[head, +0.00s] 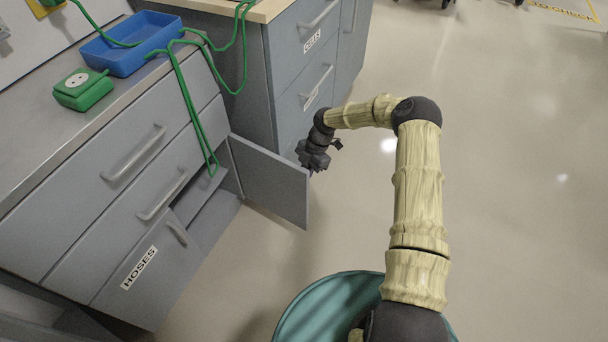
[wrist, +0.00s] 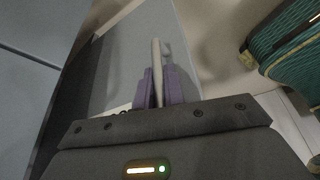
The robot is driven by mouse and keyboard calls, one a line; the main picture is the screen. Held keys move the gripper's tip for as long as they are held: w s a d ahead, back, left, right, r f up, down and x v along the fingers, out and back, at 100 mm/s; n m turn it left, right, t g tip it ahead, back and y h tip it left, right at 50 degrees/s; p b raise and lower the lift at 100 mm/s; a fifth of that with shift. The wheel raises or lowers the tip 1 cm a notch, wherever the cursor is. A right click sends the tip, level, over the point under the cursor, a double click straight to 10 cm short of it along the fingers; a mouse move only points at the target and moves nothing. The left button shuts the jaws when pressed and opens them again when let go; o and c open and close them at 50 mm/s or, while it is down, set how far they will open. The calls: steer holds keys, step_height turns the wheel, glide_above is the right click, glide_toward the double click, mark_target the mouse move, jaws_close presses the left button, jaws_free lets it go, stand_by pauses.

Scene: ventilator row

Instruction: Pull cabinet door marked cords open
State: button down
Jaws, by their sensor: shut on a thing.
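The grey cabinet door (head: 270,182) stands swung well out from the low cabinet, hinged at its left edge, with a dark opening and inner shelf beside it. My gripper (head: 312,158) is at the door's far, outer side, and its fingertips are hidden there in the head view. In the wrist view, my gripper (wrist: 158,88) has its purple fingers shut on the upright bar handle (wrist: 156,55) of the door, which also shows there (wrist: 125,55). A white label (wrist: 118,109) on the door is mostly hidden by the gripper, so its word cannot be read.
A neighbouring door marked HOSES (head: 140,268) is closed. A blue tray (head: 130,45), a green box (head: 84,90) and a hanging green hose (head: 195,110) are on the counter. Another drawer unit (head: 300,75) stands behind the open door. The floor to the right is clear.

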steer(key=shift+s+a, duration=0.1)
steer(key=shift+a, duration=0.2)
steer(key=c, duration=1.5)
jaws_free()
steer(key=shift+d, duration=0.3)
steer(key=p+v, duration=0.4)
steer(key=v, duration=1.3)
steer(key=shift+d+r+p, duration=0.2)
steer(key=shift+p, duration=0.15)
